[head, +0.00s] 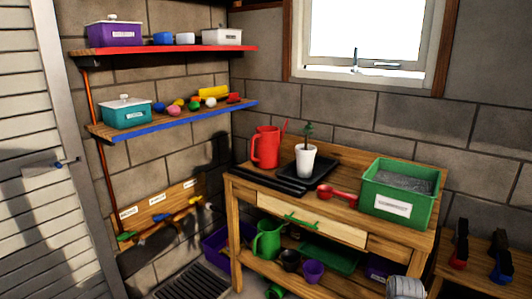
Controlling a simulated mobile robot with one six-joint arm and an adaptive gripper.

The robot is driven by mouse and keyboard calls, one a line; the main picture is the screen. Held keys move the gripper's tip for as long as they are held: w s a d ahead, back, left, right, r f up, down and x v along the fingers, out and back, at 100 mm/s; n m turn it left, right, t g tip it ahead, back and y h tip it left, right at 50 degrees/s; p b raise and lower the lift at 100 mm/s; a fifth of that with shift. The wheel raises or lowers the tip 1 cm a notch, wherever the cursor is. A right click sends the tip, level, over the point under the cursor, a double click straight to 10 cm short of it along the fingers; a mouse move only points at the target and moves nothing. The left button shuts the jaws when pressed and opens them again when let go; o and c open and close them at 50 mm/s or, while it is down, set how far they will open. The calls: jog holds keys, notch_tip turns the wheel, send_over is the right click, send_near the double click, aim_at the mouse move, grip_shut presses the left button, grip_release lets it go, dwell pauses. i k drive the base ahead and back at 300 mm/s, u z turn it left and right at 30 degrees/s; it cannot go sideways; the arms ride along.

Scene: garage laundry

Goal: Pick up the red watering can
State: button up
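The red watering can (267,147) stands upright at the back left of the wooden potting bench (262,199). Its handle is on the left and a thin spout rises on its right. Nothing is seen touching the can.
A white pot with a plant (306,160), a red scoop (337,193) and a green bin (399,192) share the benchtop. A green watering can (267,240) stands on the lower shelf. Wall shelves (185,120) hang at left.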

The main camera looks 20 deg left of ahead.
aim_at(268, 139)
jog(key=k, duration=1.2)
jog(key=u, duration=0.45)
jog(key=i, duration=1.7)
jog(key=z, duration=0.4)
